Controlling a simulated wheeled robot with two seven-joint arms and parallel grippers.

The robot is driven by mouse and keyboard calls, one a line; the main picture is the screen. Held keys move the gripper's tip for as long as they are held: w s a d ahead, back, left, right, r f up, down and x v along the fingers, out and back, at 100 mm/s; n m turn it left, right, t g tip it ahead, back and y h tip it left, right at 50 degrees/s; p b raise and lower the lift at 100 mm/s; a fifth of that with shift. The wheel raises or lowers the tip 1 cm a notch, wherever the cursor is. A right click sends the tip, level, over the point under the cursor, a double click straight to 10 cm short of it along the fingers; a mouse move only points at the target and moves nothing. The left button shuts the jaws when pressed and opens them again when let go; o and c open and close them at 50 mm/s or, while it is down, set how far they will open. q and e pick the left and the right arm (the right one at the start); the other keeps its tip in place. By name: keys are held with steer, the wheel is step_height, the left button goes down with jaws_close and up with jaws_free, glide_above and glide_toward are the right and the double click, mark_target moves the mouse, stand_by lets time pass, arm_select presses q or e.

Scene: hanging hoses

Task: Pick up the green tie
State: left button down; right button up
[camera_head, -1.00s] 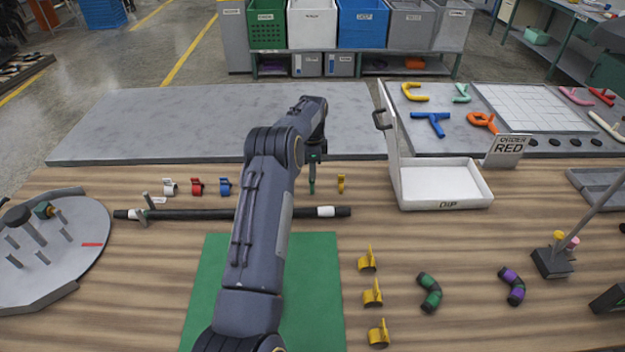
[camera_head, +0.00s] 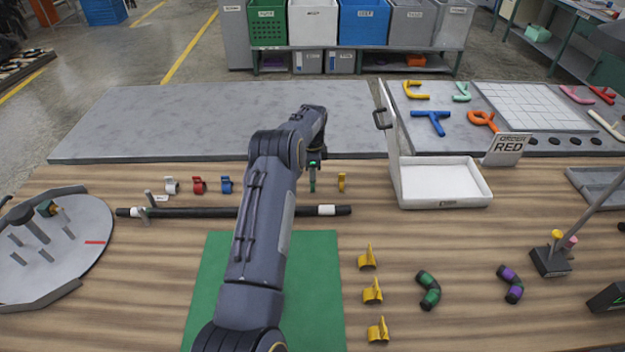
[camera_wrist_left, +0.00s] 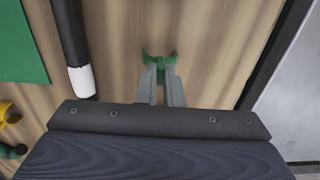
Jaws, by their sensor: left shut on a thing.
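The green tie (camera_head: 312,183) stands on the wooden table, to the right of the blue tie and left of a yellow one. My left gripper (camera_head: 313,170) reaches down to it from above in the head view, and its body hides part of the tie. In the left wrist view, the two grey fingers (camera_wrist_left: 162,75) are close together on the upright tab of the green tie (camera_wrist_left: 160,54). The tie's curved clip shows beyond the fingertips, against the wood. My right gripper is not in view.
A black hose with white ends (camera_head: 327,210) lies just in front of the green tie. White (camera_head: 171,186), red (camera_head: 199,186), blue (camera_head: 225,185) and yellow (camera_head: 341,182) ties stand nearby. A white DIP tray (camera_head: 446,203) stands to the right. The green mat (camera_head: 318,290) has bare space.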

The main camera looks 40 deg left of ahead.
arm_select(q)
steer(key=shift+r, duration=0.1)
steer(key=shift+r+p, duration=0.4)
steer(key=shift+r, duration=0.25)
step_height(320, 180, up, 2)
steer(key=shift+r+p, duration=0.15)
steer(key=shift+p, duration=0.35)
steer(key=s+d+r, duration=0.9)
steer(key=s, duration=0.1)
steer(key=shift+s+d+r, duration=0.15)
steer(key=shift+d, duration=0.1)
steer(key=c, duration=2.1)
jaws_free()
jaws_close()
